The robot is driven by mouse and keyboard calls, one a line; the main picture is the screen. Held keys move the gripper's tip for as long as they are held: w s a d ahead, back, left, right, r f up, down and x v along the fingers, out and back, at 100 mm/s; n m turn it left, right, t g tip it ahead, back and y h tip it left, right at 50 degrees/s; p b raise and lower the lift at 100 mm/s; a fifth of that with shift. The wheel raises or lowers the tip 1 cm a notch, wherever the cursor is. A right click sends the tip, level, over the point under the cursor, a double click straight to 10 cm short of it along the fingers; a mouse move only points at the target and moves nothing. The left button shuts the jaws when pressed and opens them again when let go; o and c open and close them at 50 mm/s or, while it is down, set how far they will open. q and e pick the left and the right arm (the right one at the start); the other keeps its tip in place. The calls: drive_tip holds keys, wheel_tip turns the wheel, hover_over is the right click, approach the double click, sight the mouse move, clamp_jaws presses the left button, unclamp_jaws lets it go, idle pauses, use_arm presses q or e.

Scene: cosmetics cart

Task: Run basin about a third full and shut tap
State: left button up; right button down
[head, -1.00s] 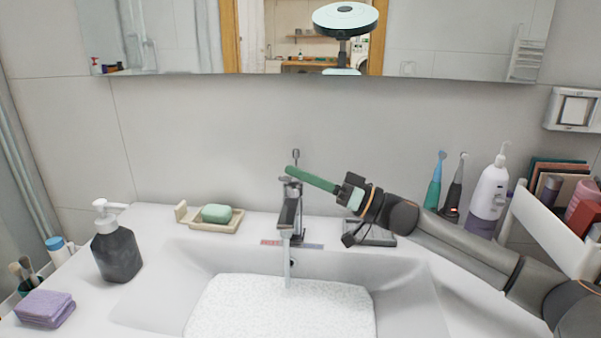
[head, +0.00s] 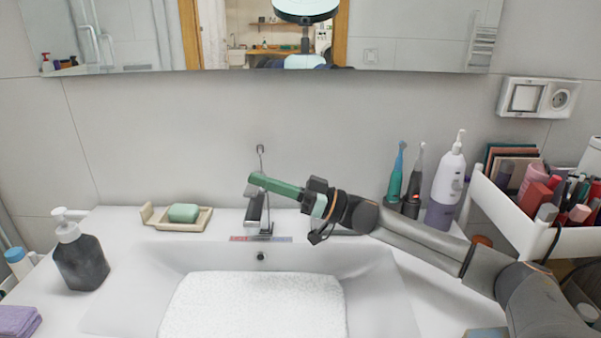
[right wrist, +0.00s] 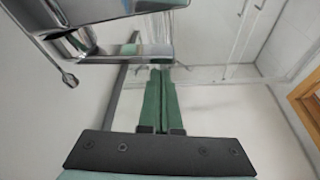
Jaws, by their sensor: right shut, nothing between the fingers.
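The chrome tap (head: 254,212) stands at the back rim of the basin (head: 385,295), over a red and blue strip. No water stream shows below its spout. A white, speckled water surface (head: 255,305) covers the basin's floor; its exact depth is hard to judge. My right gripper (head: 256,180) is shut and empty, its green fingers at the top of the tap, just below a thin upright rod. Whether they touch the tap cannot be told. In the right wrist view the shut fingers (right wrist: 158,95) point toward the chrome tap (right wrist: 110,50). My left gripper is out of view.
A soap dish (head: 190,222) with green soap (head: 183,212) and a dark pump bottle (head: 80,258) stand left. Toothbrushes (head: 413,180), a white pump bottle (head: 447,185) and a cosmetics caddy (head: 510,210) stand right, close to my right arm. A mirror hangs above.

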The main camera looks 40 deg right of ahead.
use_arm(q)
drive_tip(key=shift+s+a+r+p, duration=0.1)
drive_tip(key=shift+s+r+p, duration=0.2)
use_arm(e)
drive_tip(key=s+d, duration=0.5)
drive_tip(key=d, duration=0.2)
drive_tip(key=shift+s+d+f, duration=0.25)
drive_tip(key=shift+s, duration=0.15)
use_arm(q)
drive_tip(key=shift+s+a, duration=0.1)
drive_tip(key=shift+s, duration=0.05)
use_arm(e)
drive_tip(key=shift+s+a+f, duration=0.1)
